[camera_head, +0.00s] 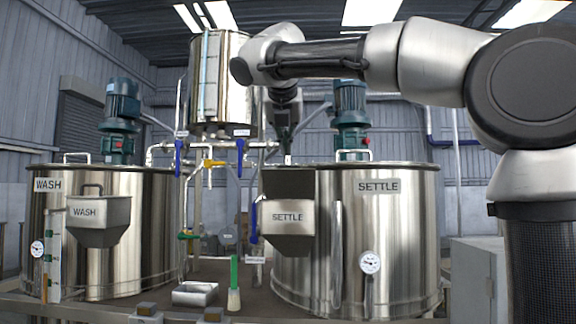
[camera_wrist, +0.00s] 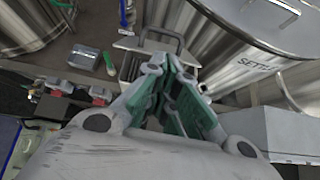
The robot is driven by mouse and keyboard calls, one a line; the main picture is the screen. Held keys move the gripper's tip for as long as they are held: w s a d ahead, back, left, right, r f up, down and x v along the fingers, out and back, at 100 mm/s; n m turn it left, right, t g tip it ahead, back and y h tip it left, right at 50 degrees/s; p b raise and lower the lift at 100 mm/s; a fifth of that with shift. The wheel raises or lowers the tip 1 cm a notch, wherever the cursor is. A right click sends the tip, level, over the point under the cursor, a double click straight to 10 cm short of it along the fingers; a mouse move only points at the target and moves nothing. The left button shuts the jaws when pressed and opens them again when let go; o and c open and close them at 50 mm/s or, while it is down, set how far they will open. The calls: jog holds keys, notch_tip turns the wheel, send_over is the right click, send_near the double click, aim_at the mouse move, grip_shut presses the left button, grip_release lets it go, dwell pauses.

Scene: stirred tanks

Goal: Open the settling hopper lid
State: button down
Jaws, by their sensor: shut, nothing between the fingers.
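The settling hopper (camera_head: 287,222), a grey metal box with a SETTLE label, hangs on the front of the SETTLE tank. A darker flat panel, which looks like its lid (camera_head: 289,184), stands steeply up above the hopper's rim. My gripper (camera_head: 286,146) points down just above the panel's top edge. In the wrist view, my gripper (camera_wrist: 172,68) has its green-padded fingers together and empty. The lid's bar handle (camera_wrist: 163,38) shows just beyond the fingertips there. Fingers hide part of the hopper, and I cannot tell whether they touch the lid.
The SETTLE tank (camera_head: 385,240) stands right behind the hopper. The WASH tank (camera_head: 145,240) with its lidded hopper (camera_head: 98,222) is at left. Pipes and blue-handled valves (camera_head: 240,158) fill the gap between.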

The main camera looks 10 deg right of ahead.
aim_at(289, 169)
jog(key=shift+n, duration=0.3)
jog(key=x, duration=1)
jog(key=shift+s+f, duration=0.1)
jog(key=shift+s, duration=0.05)
